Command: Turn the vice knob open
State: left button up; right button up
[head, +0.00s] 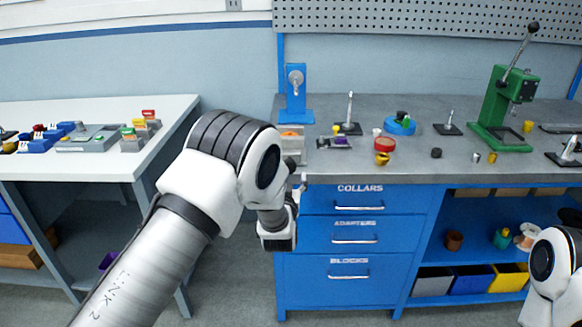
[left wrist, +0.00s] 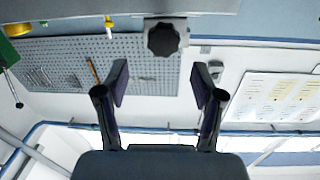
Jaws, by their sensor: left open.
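In the left wrist view a dark, lobed knob (left wrist: 162,40) sits on the front of a pale grey vice block (left wrist: 205,24) at the bench edge. My left gripper (left wrist: 160,78) is open and empty. Its two dark fingertips are below the knob in that picture, apart from each other, with nothing between them. In the head view my left arm reaches to the front left corner of the workbench. The arm hides much of the gripper and the knob there. My right arm shows at the lower right of the head view, but its gripper is out of view.
The grey workbench (head: 470,166) holds a blue stand (head: 295,100) at the left, a green press (head: 492,110) at the right and several small parts. Blue drawers (head: 330,237) are below. A white table (head: 85,168) with blocks and a tray stands at the left.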

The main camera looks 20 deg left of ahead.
aim_at(288, 168)
pick_arm(q)
jog(key=x, duration=0.7)
jog(key=shift+a+f+p, duration=0.3)
jog(key=shift+f+p, duration=0.1)
jog(key=shift+w+d, duration=0.15)
jog(key=shift+w, duration=0.1)
jog(key=c, duration=1.2)
